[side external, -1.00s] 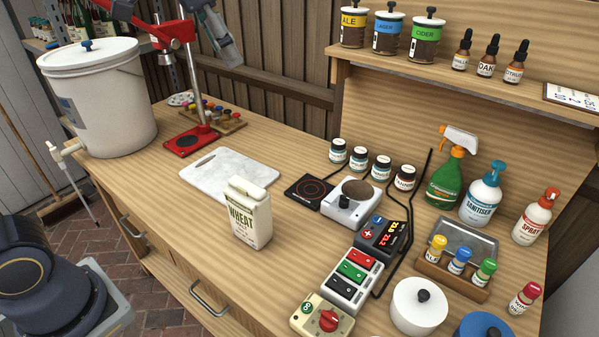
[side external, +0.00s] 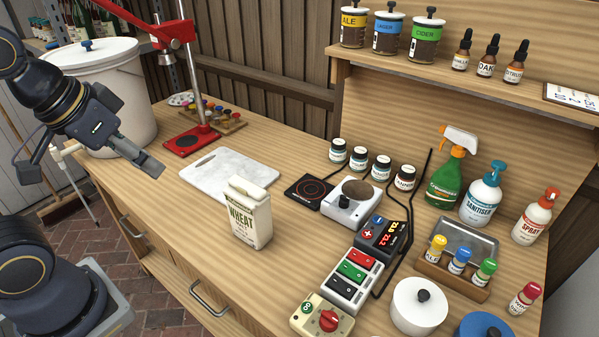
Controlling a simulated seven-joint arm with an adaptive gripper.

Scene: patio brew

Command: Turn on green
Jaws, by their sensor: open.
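A white switch strip (side external: 334,299) lies on the workbench with a red, a green and a black rocker switch. The green switch (side external: 352,271) is in the middle, between the red switch (side external: 363,257) and the black switch (side external: 341,286). I cannot tell which way the green rocker is tipped. My gripper (side external: 153,169) is open and empty, above the bench's front left edge. It is far to the left of the strip and touches nothing.
A beige box with a red knob (side external: 322,316) sits in front. A white bucket (side external: 120,110) is behind my gripper.

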